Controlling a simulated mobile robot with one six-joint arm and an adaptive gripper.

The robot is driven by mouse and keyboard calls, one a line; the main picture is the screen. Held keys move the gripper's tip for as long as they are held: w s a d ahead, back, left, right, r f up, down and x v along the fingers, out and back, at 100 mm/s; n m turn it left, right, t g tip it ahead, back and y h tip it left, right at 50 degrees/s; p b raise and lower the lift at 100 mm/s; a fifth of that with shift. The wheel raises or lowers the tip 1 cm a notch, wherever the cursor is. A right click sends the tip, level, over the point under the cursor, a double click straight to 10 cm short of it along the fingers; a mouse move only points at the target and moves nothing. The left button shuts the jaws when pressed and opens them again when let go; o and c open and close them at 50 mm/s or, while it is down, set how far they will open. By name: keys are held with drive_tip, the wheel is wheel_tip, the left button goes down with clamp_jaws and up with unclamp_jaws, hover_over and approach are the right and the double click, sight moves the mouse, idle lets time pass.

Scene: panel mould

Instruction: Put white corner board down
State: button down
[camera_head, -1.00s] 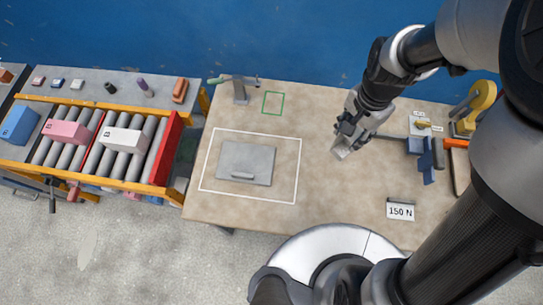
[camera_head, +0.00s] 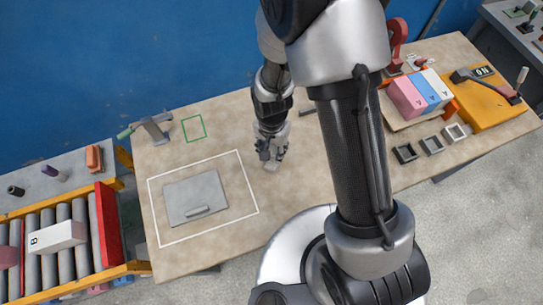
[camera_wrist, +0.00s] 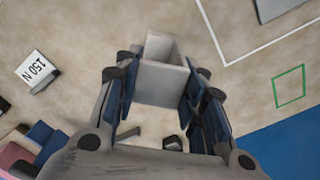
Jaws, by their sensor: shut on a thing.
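My gripper (camera_head: 270,152) points down over the bare middle of the table, to the right of the white outline. It is shut on the white corner board (camera_wrist: 163,78), a pale angled piece seen between the finger pads in the wrist view. In the head view only a small part of the board (camera_head: 271,167) shows below the fingertips. I cannot tell whether the board touches the tabletop (camera_head: 240,120).
The white outline (camera_head: 258,212) holds a grey plate (camera_head: 190,190) with a handle. A green outline (camera_head: 194,128) lies behind it, bare. Coloured blocks (camera_head: 420,92) and dark square frames (camera_head: 432,145) sit at right, a roller conveyor (camera_head: 65,260) at left.

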sight(272, 163)
drive_tip(key=shift+f+b, duration=0.4)
drive_tip(key=shift+f, duration=1.75)
drive_tip(key=shift+f, duration=0.15)
drive_tip(key=c, duration=1)
unclamp_jaws()
